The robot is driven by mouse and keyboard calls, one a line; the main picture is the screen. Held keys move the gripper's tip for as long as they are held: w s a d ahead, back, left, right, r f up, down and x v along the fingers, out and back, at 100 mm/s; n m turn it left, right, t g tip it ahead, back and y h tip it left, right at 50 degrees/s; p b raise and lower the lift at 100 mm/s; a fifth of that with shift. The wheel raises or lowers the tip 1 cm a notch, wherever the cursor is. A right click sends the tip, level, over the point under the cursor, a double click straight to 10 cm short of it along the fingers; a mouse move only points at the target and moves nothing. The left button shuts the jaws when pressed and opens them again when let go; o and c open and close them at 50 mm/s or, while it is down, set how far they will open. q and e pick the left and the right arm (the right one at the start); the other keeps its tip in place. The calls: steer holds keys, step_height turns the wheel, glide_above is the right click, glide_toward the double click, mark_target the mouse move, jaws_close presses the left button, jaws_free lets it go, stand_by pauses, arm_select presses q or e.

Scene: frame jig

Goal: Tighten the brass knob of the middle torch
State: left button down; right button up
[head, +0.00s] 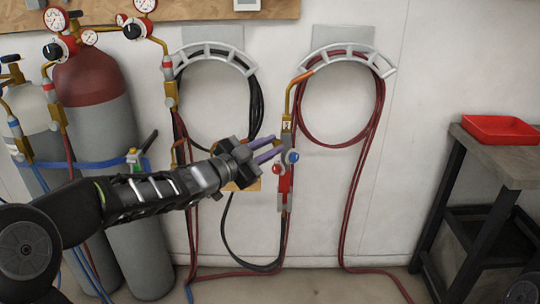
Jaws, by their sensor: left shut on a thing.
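A torch (284,185) hangs upright against the wall near the middle of the head view. It has a bent copper-coloured tip at the top, a brass section, a red knob (277,169), a blue knob (292,157) and a red lower body. My left gripper (277,147) reaches it from the left. Its purple fingers are shut at the torch's brass section, just above the red and blue knobs. The brass knob between the fingertips is small and mostly hidden by them. My right gripper is not in view.
Two gas cylinders with gauges, the nearer one red-topped (100,120), stand at the left. Hose hangers (345,58) hold black and red hoses on the wall. A dark bench (490,155) with a red tray (500,130) stands at the right. The floor between is mostly clear.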

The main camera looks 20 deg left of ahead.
arm_select(q)
steer(key=m+b, duration=0.1)
steer(key=m, duration=0.1)
steer(key=m+b, duration=0.1)
steer(key=shift+f+m+b, duration=0.2)
steer(key=shift+m+b, duration=0.15)
steer(key=shift+m, duration=0.05)
steer(key=m+b, duration=0.2)
steer(key=m, duration=0.1)
steer(key=shift+m+b, duration=0.3)
steer(key=m+b, duration=0.2)
steer(key=m, duration=0.1)
steer(key=shift+m, duration=0.3)
steer(key=shift+m+b, duration=0.3)
steer(key=shift+m, duration=0.1)
steer(key=c, duration=1.3)
jaws_free()
steer(key=shift+r, duration=0.1)
